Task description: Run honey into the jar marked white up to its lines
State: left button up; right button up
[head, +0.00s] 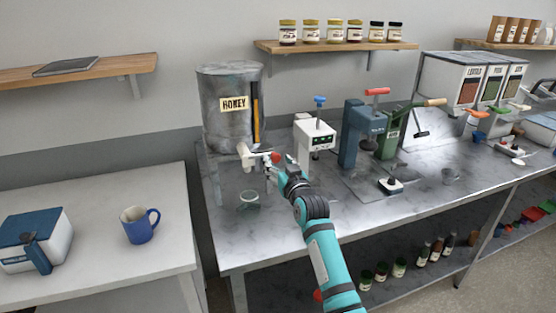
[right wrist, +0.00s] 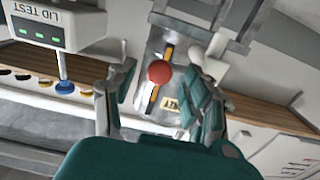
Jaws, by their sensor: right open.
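The grey metal honey tank (head: 222,132) stands at the left end of the steel bench, with a HONEY label. Its white tap (head: 248,153) sticks out low on the front and carries a red knob (head: 276,157). A small clear jar (head: 249,201) stands on the bench below the tap; its marking and lines are too small to read. My right gripper (head: 273,172) is open just beside the knob. In the right wrist view the red knob (right wrist: 160,73) shows between the spread fingers (right wrist: 157,98); I cannot tell whether they touch it. My left gripper is not in view.
A white lid tester (head: 315,137) stands right of the tap, close to my right arm. A blue press (head: 356,135) is farther right. A side table at left holds a blue mug (head: 139,229) and a blue-white box (head: 38,240). Filled jars (head: 311,32) line a shelf.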

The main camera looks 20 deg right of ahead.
jog(key=shift+w, duration=0.45)
grip_shut()
